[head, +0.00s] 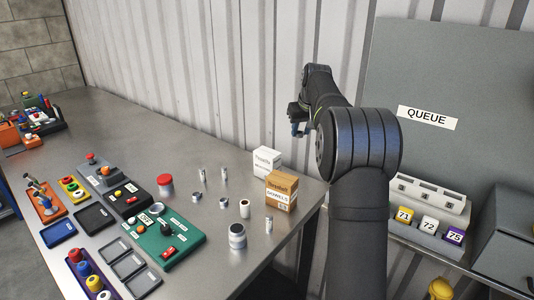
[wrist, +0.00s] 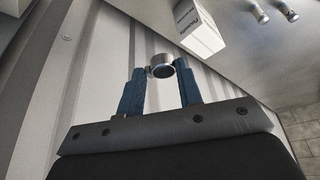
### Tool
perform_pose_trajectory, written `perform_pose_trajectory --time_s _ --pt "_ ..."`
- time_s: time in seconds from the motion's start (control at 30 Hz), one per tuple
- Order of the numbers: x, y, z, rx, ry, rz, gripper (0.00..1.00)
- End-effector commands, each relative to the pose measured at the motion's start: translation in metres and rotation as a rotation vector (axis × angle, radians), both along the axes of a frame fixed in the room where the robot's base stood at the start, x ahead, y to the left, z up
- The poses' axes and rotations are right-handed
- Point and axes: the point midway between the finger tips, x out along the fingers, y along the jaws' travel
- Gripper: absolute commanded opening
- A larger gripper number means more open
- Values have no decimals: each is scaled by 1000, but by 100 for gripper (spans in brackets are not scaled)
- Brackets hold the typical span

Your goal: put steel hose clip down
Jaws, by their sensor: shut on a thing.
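The steel hose clip (wrist: 161,66) is a short silver ring with a dark inside. In the wrist view it sits between the blue fingertips of my gripper (wrist: 160,74), which is shut on it. In the head view my gripper (head: 297,130) is raised above the back edge of the steel table (head: 240,163), close to the corrugated wall. The clip cannot be made out there.
A white carton (head: 266,161) and a brown dowels box (head: 281,190) stand at the table's right end. Small metal cylinders and rings (head: 197,197) stand left of them. A green panel (head: 163,241) and trays fill the front left. Bare steel lies toward the back left.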

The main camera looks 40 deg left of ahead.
Motion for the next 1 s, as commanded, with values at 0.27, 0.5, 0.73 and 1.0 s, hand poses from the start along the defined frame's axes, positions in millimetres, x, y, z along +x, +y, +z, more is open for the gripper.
perform_pose_trajectory --time_s 0.27,0.5,0.73,1.0 --pt "13 7 -4 -2 1 -13 12" --pt "1 62 -37 -1 0 -12 12" --pt "-6 97 -59 -1 -2 -14 12" --pt "-8 103 -78 -2 0 -16 12"
